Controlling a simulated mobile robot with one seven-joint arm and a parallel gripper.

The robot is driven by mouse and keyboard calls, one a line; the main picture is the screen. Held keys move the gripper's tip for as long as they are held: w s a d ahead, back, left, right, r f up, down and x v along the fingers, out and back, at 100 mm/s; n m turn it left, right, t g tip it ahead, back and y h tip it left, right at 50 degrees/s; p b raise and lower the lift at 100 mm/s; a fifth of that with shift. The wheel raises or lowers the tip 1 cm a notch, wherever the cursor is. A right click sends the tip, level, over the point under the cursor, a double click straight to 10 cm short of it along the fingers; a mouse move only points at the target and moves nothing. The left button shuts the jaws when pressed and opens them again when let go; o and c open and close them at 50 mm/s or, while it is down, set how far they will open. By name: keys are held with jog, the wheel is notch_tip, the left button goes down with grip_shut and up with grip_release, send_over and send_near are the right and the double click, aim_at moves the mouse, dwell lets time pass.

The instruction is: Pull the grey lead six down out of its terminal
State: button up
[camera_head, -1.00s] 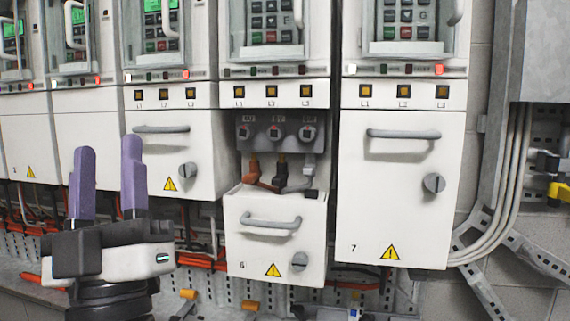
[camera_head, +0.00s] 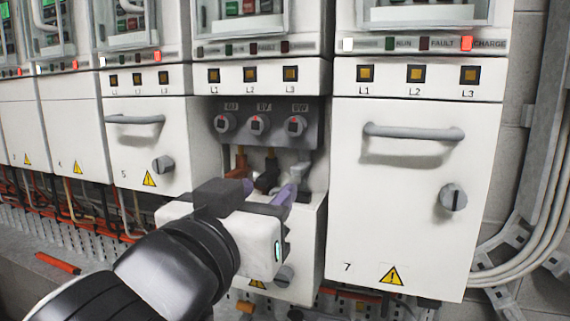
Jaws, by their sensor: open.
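The grey lead (camera_head: 301,170) is the rightmost of three leads in drive six's open bay. It hangs below the terminal marked 6W (camera_head: 296,125), and its upper end is in shadow. My gripper (camera_head: 268,189) is open in front of the bay, with its purple fingers pointing in toward the leads. The right finger is close to the grey lead's lower part in the picture; I cannot tell whether they touch. The black lead (camera_head: 268,174) shows between the fingers, and the orange lead (camera_head: 239,165) shows above the left finger. My gripper hides the leads' lower ends.
Drive six's lowered cover (camera_head: 307,240) is partly hidden behind my gripper. Closed drive seven (camera_head: 408,230) stands close on the right, with a protruding handle (camera_head: 413,132). Closed drive five (camera_head: 147,150) is on the left. Grey pipes (camera_head: 548,190) run at the far right.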

aim_at(295, 172)
jog(key=shift+y, duration=0.3)
jog(key=p+x, duration=0.1)
jog(key=x, duration=0.3)
jog(key=p+x, duration=0.1)
jog(key=x, duration=0.4)
jog(key=f+p+x, duration=0.1)
jog(key=x, duration=0.4)
jog(key=shift+d+f, duration=0.1)
grip_shut()
